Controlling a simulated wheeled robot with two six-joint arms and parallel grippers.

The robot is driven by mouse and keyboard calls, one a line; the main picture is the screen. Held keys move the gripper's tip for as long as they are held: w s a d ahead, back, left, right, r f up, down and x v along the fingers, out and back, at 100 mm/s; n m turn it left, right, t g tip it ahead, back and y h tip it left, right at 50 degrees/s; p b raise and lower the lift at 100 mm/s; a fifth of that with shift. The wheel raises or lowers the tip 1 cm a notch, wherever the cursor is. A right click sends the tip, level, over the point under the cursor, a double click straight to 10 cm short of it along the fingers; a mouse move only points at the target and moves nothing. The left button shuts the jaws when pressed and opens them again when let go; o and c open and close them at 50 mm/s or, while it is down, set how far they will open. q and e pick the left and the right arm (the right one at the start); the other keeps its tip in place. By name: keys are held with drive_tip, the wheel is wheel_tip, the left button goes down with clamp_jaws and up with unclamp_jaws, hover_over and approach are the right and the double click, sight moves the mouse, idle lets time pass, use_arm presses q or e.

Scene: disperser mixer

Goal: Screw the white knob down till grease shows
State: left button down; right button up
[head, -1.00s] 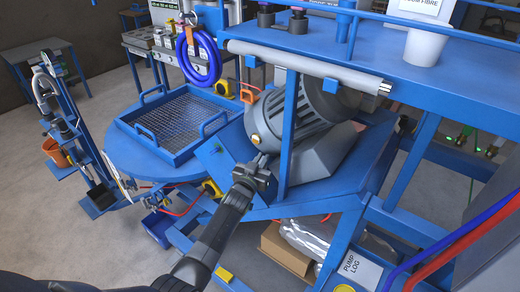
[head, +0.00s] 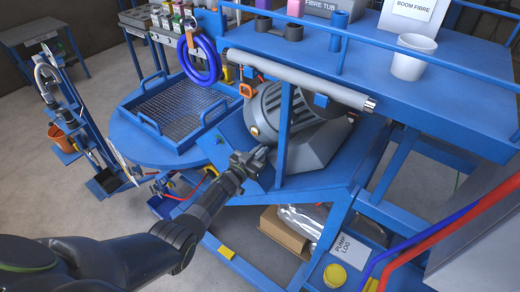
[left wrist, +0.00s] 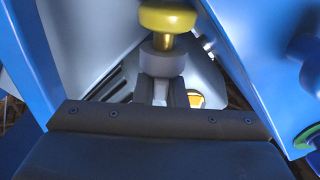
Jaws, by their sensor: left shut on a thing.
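My left gripper (head: 259,155) reaches in from the left to the near end of the grey motor (head: 290,110). A small brass-yellow fitting (head: 254,130) shows on the motor just above it. In the left wrist view the rounded yellow fitting (left wrist: 167,16) is large at the top. A small pale grey-white piece, which I take to be the white knob (left wrist: 162,41), lies between the yellow fitting and my fingertips. My left gripper (left wrist: 162,75) is shut on it, and the fingers hide much of it. I cannot make out any grease. My right gripper is out of view.
A blue frame post (head: 284,140) stands close right of the gripper, and a grey roller (head: 300,82) crosses above. A mesh tray (head: 180,115) sits on the round blue table at left. A white cup (head: 412,57) stands on the upper deck. A carton (head: 284,232) lies below.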

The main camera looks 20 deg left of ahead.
use_arm(q)
drive_tip(key=shift+r+m+g+h, duration=0.1)
drive_tip(key=shift+m+g+h, duration=0.2)
drive_tip(key=shift+m+h, duration=0.35)
drive_tip(key=c, duration=1.5)
unclamp_jaws()
drive_tip(key=shift+s+a+p, duration=0.25)
drive_tip(key=shift+s+p, duration=0.15)
drive_tip(key=shift+s, duration=0.15)
drive_tip(key=p+v, duration=0.1)
drive_tip(key=v, duration=1.5)
drive_tip(key=shift+s+a+p, duration=0.1)
drive_tip(key=shift+p, duration=0.2)
